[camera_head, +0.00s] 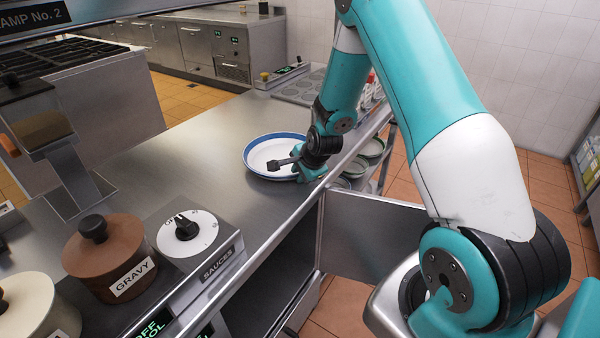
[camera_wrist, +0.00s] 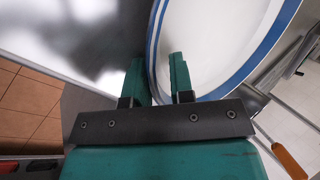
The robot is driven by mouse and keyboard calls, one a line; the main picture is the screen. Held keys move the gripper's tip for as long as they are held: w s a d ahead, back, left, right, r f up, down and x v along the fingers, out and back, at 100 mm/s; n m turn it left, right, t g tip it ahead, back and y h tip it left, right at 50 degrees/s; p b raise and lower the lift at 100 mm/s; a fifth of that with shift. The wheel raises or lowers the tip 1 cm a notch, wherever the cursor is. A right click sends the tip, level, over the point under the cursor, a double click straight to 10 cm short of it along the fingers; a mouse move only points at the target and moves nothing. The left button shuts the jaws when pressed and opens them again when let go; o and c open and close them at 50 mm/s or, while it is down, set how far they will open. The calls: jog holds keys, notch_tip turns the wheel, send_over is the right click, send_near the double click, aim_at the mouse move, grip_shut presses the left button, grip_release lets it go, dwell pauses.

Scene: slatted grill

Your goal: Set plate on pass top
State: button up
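A white plate with a blue rim (camera_head: 268,155) lies on or just above the steel pass top (camera_head: 200,150), near its right edge. My gripper (camera_head: 300,160) is at the plate's right side. In the wrist view, the two fingertips of my gripper (camera_wrist: 157,72) stand apart, and the near rim of the plate (camera_wrist: 220,40) passes between them. One finger is over the plate's inside and the other outside the rim. A gap shows between the fingers; whether they touch the rim cannot be told.
More plates (camera_head: 371,147) sit below the counter's right edge. An open door panel (camera_head: 365,235) hangs under the counter.

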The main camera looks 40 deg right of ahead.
jog(key=shift+r, duration=0.1)
jog(key=b+v, duration=0.2)
jog(key=v, duration=1)
jog(key=s+a+r+n+g+y, duration=0.1)
jog(key=s+a+r+n+y, duration=0.1)
jog(key=s+a+r+n, duration=0.35)
jog(key=s+a+r+n+g+y, duration=0.1)
jog(key=s+a+r+n, duration=0.1)
jog(key=a+n, duration=0.65)
jog(key=s+a+r+n+g, duration=0.2)
jog(key=s+a+n, duration=0.3)
jog(key=s, duration=0.3)
jog(key=s+a+r+n+g+y, duration=0.1)
jog(key=s+a+r+n+g, duration=0.1)
jog(key=s+a+n, duration=0.4)
jog(key=shift+s+a+r+n, duration=0.2)
jog(key=shift+s+r+n, duration=0.3)
jog(key=shift+s, duration=0.5)
